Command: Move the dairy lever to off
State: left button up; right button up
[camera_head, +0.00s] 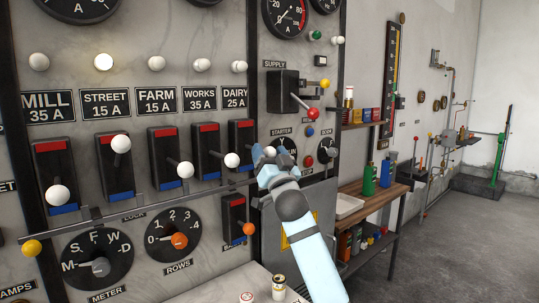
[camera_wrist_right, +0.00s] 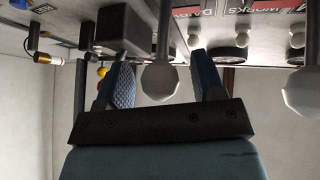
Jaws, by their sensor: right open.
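The dairy switch (camera_head: 241,137) is a dark box with a red band on top and a blue one below, under the DAIRY 25 A plate (camera_head: 234,97). Its lever ends in a white ball knob (camera_head: 270,152), mostly screened by my gripper. My right gripper (camera_head: 264,158) is at this knob. In the right wrist view the knob (camera_wrist_right: 160,81) hangs from its rod between the two blue, parted fingers of my gripper (camera_wrist_right: 165,88), with gaps on both sides. I cannot tell which marked end the lever leans to. My left gripper is out of view.
The works lever knob (camera_head: 232,160) is close left of my gripper; the farm knob (camera_head: 185,170) is beyond it. A small switch (camera_head: 235,215) sits below. A wooden shelf (camera_head: 375,197) stands right.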

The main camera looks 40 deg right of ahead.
pick_arm(q)
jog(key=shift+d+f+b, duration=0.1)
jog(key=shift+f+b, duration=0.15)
jog(key=shift+b, duration=0.45)
pick_arm(e)
jog(key=v, duration=1.4)
